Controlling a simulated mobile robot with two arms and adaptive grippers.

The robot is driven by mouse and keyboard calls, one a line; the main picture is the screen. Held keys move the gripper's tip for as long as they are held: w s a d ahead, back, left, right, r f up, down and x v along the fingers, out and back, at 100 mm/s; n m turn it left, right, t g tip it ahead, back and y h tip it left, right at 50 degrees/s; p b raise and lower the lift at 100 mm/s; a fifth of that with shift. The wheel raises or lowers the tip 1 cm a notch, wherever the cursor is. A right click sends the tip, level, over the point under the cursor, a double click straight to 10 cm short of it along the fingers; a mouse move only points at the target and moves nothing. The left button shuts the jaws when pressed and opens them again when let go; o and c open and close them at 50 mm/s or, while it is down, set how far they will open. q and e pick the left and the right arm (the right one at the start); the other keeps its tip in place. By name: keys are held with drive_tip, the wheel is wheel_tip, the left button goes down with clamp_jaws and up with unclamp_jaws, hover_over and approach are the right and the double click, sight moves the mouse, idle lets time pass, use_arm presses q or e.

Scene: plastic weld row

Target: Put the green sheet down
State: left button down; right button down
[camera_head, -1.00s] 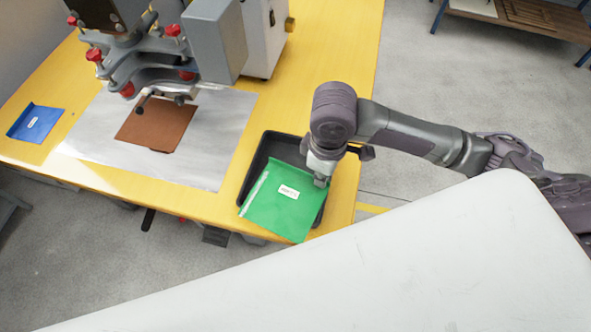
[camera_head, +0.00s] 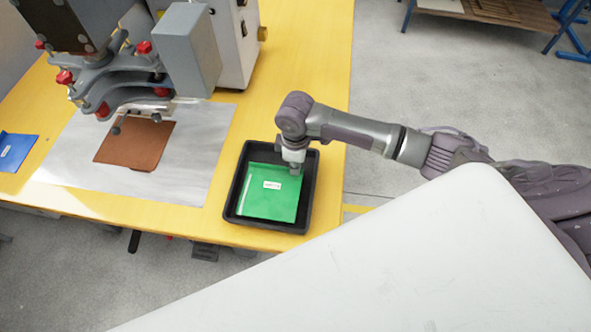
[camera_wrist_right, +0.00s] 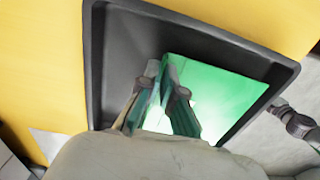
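The green sheet (camera_head: 268,198) with a small white label is inside the black tray (camera_head: 231,212) on the yellow table. It looks roughly flat, but I cannot tell whether all of it rests on the tray floor. My right gripper (camera_head: 293,168) is at the sheet's far right corner, low over the tray. In the right wrist view the fingertips (camera_wrist_right: 163,68) are close together at the edge of the green sheet (camera_wrist_right: 215,90), and they appear shut on it. The tray (camera_wrist_right: 120,50) surrounds the sheet there. My left gripper is not in view.
A press machine (camera_head: 185,50) stands at the back left, over a silver plate (camera_head: 190,185) with a brown sheet (camera_head: 135,143). A blue sheet (camera_head: 14,150) lies at the far left. A white surface (camera_head: 400,270) fills the front right.

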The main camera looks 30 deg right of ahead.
wheel_tip(320, 180, down, 2)
drive_tip(key=shift+f, duration=0.2)
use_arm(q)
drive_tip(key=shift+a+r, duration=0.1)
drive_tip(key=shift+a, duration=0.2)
use_arm(e)
drive_tip(key=shift+f, duration=0.15)
drive_tip(key=shift+f, duration=0.15)
drive_tip(key=c, duration=1.3)
unclamp_jaws()
wheel_tip(320, 180, up, 12)
drive_tip(key=shift+r, duration=0.2)
